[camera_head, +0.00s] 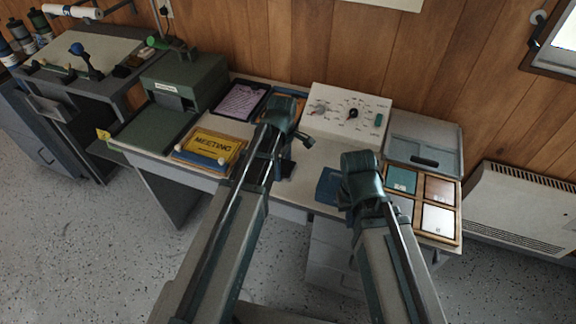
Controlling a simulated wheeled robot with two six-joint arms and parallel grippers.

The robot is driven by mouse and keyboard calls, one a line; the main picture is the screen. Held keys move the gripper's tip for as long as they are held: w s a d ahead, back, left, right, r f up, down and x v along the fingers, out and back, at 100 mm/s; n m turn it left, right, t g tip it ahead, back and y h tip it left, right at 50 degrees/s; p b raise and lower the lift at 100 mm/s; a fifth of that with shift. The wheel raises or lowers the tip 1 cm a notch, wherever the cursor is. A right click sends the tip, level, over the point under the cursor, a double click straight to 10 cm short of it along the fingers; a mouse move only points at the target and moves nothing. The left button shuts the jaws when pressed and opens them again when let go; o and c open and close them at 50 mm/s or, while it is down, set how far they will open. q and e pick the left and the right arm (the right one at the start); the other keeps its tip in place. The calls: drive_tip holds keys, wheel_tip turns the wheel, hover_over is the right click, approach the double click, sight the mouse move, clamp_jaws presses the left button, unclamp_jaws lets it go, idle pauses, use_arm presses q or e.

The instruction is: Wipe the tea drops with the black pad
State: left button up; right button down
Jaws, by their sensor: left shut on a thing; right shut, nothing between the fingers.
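My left gripper (287,160) is over the desk, left of the white dial panel. It is shut on a small dark thing (286,170) that looks like the black pad; the arm hides most of it, and I cannot tell whether it touches the desktop. My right gripper (343,201) is shut and empty at the desk's front, beside a blue flat item (326,186). I cannot make out any tea drops on the pale desktop (307,165); the arms cover part of it.
A white dial panel (335,108) stands behind the grippers. A tray of coloured tiles (459,215) and a grey case (440,130) are at right.

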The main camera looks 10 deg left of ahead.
use_arm(q)
drive_tip(key=shift+a, duration=0.1)
drive_tip(key=shift+w+a+f, duration=0.1)
drive_tip(key=shift+w+a, duration=0.1)
drive_tip(key=shift+a, duration=1.4)
drive_tip(key=shift+a, duration=0.1)
drive_tip(key=shift+w+a, duration=0.15)
drive_tip(key=shift+a, duration=0.75)
drive_tip(key=shift+w+a, duration=0.1)
drive_tip(key=shift+a, duration=0.8)
wheel_tip(320, 180, up, 6)
drive_tip(key=p, duration=0.6)
drive_tip(key=shift+d, duration=0.1)
